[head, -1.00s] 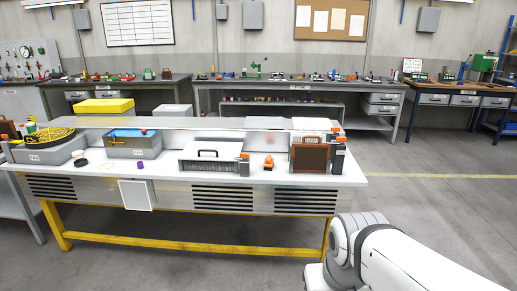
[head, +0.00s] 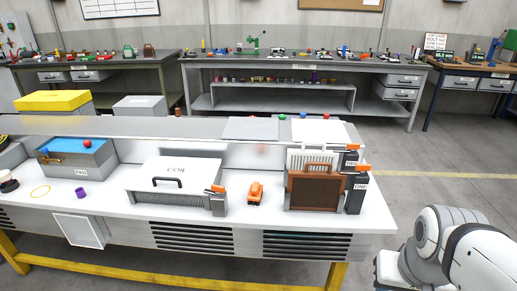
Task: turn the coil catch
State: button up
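The box marked COIL (head: 176,171) stands on the white bench top. It has a white lid with a black handle (head: 167,182) and a ribbed grey front. A catch with an orange lever (head: 216,188) on a grey block sits at the box's right front corner. The orange lever points roughly sideways, and its exact angle is too small to tell. Only a white part of my arm shows at the lower right, apart from the bench. My gripper is not in view.
A brown-framed panel (head: 316,190) and a white finned panel stand further right, beside two dark posts with orange levers. A grey bin (head: 78,160) is at left. Floor (head: 440,180) right of the bench is clear.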

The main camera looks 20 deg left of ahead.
aim_at(218, 190)
jog(key=u, duration=0.3)
jog(key=i, duration=0.85)
jog(key=u, duration=0.6)
jog(key=k, duration=0.9)
jog(key=u, duration=0.2)
jog(key=i, duration=0.9)
jog(key=z, duration=0.05)
